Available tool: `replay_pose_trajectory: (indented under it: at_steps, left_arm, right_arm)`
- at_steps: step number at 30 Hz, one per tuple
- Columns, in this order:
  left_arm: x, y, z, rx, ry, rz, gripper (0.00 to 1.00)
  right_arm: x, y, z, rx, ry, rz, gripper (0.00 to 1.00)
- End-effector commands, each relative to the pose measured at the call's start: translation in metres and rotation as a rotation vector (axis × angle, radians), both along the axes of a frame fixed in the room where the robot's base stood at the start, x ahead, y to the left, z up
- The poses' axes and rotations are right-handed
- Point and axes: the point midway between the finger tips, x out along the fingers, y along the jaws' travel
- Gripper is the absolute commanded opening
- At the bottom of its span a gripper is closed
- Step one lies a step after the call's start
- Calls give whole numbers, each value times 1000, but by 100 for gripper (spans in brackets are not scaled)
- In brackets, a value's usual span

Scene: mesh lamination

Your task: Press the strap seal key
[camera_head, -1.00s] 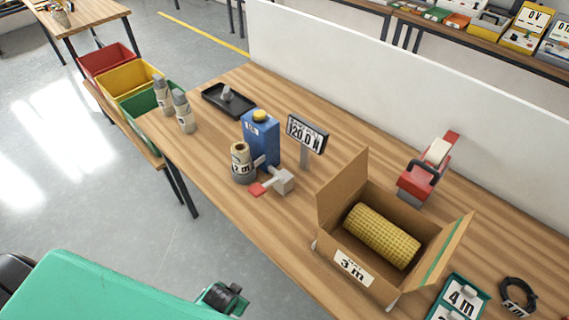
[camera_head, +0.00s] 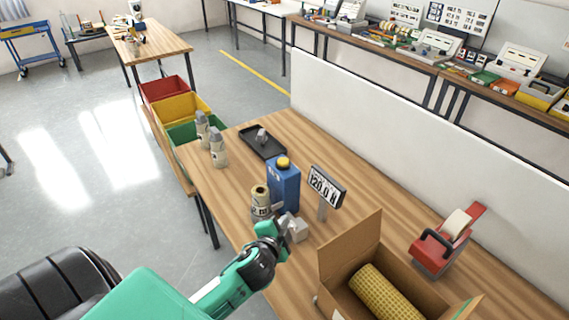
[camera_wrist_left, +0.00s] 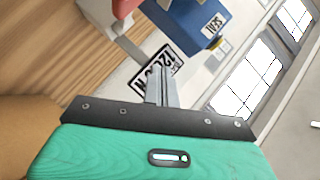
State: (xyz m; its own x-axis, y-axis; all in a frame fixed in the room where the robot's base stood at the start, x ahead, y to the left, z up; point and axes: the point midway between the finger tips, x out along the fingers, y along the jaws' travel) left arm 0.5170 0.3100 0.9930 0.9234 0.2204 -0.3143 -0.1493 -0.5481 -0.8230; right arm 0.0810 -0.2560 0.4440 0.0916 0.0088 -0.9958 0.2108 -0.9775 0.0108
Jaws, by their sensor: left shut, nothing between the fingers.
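A small grey block (camera_head: 297,229) stands on the bench in front of the blue container (camera_head: 284,186). My left gripper (camera_head: 284,222) is shut and empty, close to the block's left side; I cannot tell whether they touch. The block's red paddle is hidden behind the gripper in the head view, but a red piece (camera_wrist_left: 123,7) shows at the top of the left wrist view. That view also shows the left gripper's closed fingers (camera_wrist_left: 162,82) and the blue container (camera_wrist_left: 185,18) with a SEAL label. My right gripper is not in view.
An open carton (camera_head: 347,250) holds a yellow mesh roll (camera_head: 385,295). A red tape dispenser (camera_head: 440,245) is farther right. Two bottles (camera_head: 217,150) and a black tray (camera_head: 262,141) stand behind.

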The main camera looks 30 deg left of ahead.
Motion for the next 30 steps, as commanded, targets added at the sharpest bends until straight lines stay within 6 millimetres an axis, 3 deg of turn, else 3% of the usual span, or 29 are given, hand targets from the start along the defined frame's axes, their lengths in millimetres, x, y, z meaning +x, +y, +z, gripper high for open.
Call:
replay_pose_trajectory:
  at_steps: [3,9,15,23,26,30]
  left_arm:
    - [37,0,50,224,-172,-121,0]
    - [79,-18,125,649,-424,-338,0]
    - [102,-45,170,1101,-601,-565,0]
    - [125,-55,184,1707,-678,-878,0]
    - [134,-44,179,1935,-648,-1007,0]
    - [148,-12,172,2233,-538,-1199,0]
  right_arm:
    - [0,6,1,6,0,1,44]
    - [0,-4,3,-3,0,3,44]
    - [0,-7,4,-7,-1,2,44]
    - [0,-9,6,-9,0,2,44]
    - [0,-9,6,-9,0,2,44]
    - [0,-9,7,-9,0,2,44]
